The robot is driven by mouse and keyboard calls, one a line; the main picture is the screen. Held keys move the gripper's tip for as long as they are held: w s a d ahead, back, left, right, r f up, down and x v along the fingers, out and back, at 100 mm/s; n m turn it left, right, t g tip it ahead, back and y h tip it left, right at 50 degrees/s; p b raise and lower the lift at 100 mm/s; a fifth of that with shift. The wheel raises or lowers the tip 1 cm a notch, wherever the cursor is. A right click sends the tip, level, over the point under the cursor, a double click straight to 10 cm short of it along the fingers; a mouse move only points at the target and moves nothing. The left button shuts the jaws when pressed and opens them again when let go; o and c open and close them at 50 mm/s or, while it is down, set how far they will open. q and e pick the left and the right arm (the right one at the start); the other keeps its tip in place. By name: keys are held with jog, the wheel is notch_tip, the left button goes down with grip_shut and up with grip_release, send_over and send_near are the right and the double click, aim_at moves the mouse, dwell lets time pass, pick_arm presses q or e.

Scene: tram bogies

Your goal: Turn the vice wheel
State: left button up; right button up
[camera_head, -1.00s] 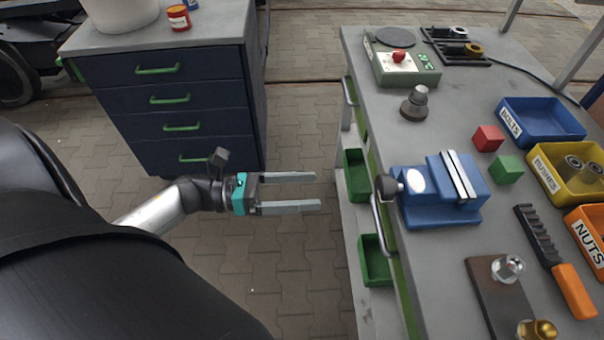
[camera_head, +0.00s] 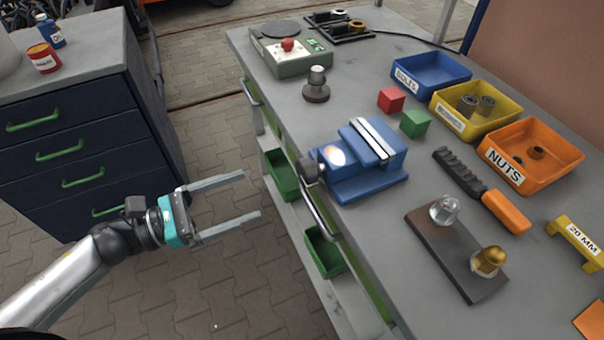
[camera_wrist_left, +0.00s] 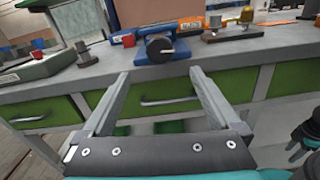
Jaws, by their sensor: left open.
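A blue vice (camera_head: 362,160) stands on the grey workbench near its front edge. Its dark round wheel (camera_head: 312,172) is on the vice's left end, over the bench edge, in the head view. In the left wrist view the wheel (camera_wrist_left: 159,46) faces me, ahead of the fingers and between them, with the blue vice body (camera_wrist_left: 178,50) behind it. My left gripper (camera_head: 252,195) is open and empty, left of the wheel and apart from it, in front of the bench. Its two fingers also show in the left wrist view (camera_wrist_left: 158,78).
The workbench (camera_head: 290,110) has a front rail handle (camera_head: 318,215) below the vice. A red cube (camera_head: 391,99), a green cube (camera_head: 415,123) and a brush (camera_head: 460,170) lie behind the vice. A dark blue drawer cabinet (camera_head: 80,130) stands left. Floor between them is free.

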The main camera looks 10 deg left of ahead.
aim_at(301, 176)
pick_arm(q)
jog(key=x, duration=1.2)
jog(key=shift+w+d+p, duration=0.15)
jog(key=shift+p, duration=0.15)
jog(key=c, duration=1.4)
jog(key=shift+n, duration=0.5)
jog(key=n, duration=0.2)
jog(key=shift+n+p, duration=0.3)
jog(key=shift+p, duration=0.1)
jog(key=shift+n+p, duration=0.4)
jog(key=shift+n, duration=1.2)
